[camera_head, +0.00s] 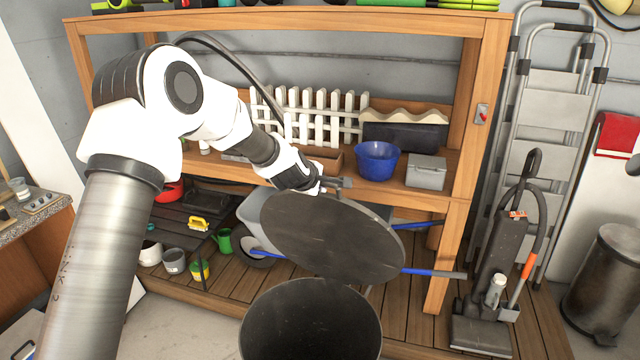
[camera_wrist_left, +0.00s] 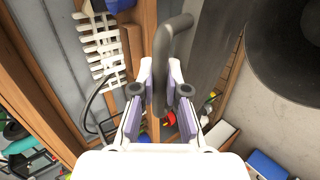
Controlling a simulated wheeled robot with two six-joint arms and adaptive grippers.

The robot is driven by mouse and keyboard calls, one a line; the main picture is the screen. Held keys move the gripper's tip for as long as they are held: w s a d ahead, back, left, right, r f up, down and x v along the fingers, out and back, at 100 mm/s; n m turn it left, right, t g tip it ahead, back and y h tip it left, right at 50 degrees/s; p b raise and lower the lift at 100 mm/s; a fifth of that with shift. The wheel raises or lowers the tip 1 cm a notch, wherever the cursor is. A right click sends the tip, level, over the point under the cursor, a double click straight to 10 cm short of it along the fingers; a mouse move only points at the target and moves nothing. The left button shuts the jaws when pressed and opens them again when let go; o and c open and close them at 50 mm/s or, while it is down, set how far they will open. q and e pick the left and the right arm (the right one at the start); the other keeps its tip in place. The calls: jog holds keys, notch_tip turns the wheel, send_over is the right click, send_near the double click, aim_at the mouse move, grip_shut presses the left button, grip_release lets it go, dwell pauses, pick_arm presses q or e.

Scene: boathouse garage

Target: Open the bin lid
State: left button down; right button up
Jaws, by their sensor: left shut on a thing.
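The bin (camera_head: 310,325) is a dark round bin at the bottom middle of the head view, and I see into its dark inside. Its round dark lid (camera_head: 335,240) is tilted up above and behind the rim. Whether the two are joined is unclear. My left gripper (camera_head: 325,184) is at the lid's upper edge, shut on its grey handle. In the left wrist view the curved handle (camera_wrist_left: 172,45) stands between the jaws (camera_wrist_left: 160,82). The lid (camera_wrist_left: 208,50) is beside it and the bin (camera_wrist_left: 290,45) shows at upper right. My right gripper is out of view.
Behind the lid stands a wooden workbench (camera_head: 450,200) with a blue bowl (camera_head: 377,161), a grey box (camera_head: 426,172) and a white picket fence (camera_head: 320,115). A vacuum cleaner (camera_head: 495,270) and ladder (camera_head: 555,90) are at right. Blue-handled tools (camera_head: 425,271) lie close behind the lid.

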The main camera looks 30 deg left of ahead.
pick_arm(q)
jog(key=c, duration=1.2)
grip_release()
jog(key=shift+f, duration=0.1)
jog(key=shift+c, duration=0.2)
jog(key=shift+s, duration=0.1)
jog(key=v, duration=1.2)
jog(key=shift+a, duration=0.1)
